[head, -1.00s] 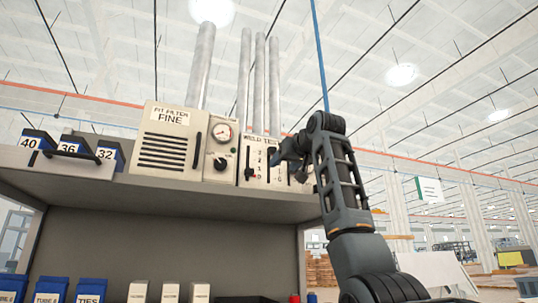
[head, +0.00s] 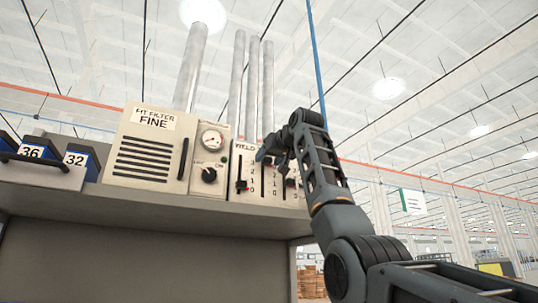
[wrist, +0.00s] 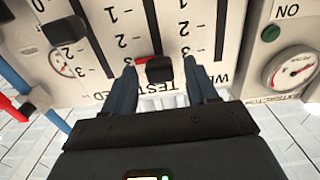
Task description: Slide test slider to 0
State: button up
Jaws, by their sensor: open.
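The test slider's black knob (wrist: 159,68) with a red pointer is the middle one on the cream panel (wrist: 205,75), which appears upside down in the wrist view. The pointer is by the 3 mark, close to the TEST label. My gripper (wrist: 157,66) is open, with one finger on each side of the knob; I cannot tell whether they touch it. In the head view, my gripper (head: 270,155) is at the upper part of the panel (head: 254,190) and hides the test knob.
Neighbouring slider knobs sit left (head: 241,185) and right (head: 290,183) on the panel. The filter box (head: 148,150) and gauge unit (head: 209,160) stand to the left on the shelf (head: 150,212). Grey pipes (head: 252,90) rise behind the panel.

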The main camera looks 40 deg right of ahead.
jog(key=shift+w, duration=0.3)
grip_shut()
dwell(0.4)
